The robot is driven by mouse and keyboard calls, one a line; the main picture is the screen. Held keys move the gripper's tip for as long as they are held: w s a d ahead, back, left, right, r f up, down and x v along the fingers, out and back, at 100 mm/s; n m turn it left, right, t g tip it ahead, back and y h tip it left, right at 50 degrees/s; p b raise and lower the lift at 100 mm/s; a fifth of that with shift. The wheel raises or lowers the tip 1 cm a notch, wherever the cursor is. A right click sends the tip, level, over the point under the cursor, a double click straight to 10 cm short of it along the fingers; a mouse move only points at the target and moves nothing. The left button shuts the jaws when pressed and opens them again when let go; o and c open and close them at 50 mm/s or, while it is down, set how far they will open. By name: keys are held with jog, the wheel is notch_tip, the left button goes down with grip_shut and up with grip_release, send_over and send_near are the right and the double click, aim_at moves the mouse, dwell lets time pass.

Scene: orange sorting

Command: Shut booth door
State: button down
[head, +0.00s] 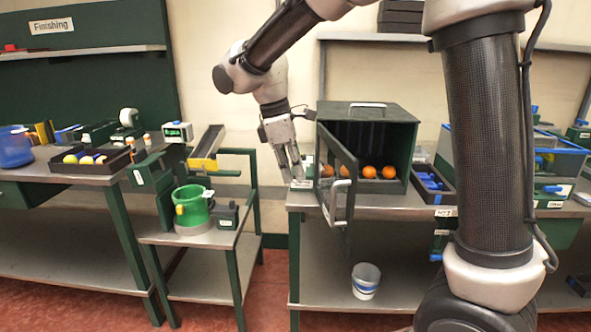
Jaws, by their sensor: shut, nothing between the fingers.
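The booth (378,107) is a dark green box with a grey handle on top, standing on the middle bench. Its door (338,177) hangs open at the left side, swung out toward the front, with a pale handle on it. Several oranges (369,172) sit in a row inside; the leftmost show through or behind the door. My gripper (296,176) is left of the open door, pointing down near the bench's left end. Its fingers are together and hold nothing. I cannot tell whether it touches the door.
A small cart (205,240) with a green bucket (191,207) and a yellow chute stands left of the bench. A dark tray (432,184) with blue items lies right of the booth. A white bucket (366,279) is on the lower shelf. Floor between cart and bench is clear.

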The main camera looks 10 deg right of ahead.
jog(key=s+d+f, duration=0.1)
jog(key=d+f, duration=0.4)
jog(key=f, duration=0.1)
jog(key=shift+s+d+f, duration=0.25)
jog(key=shift+s+d, duration=0.05)
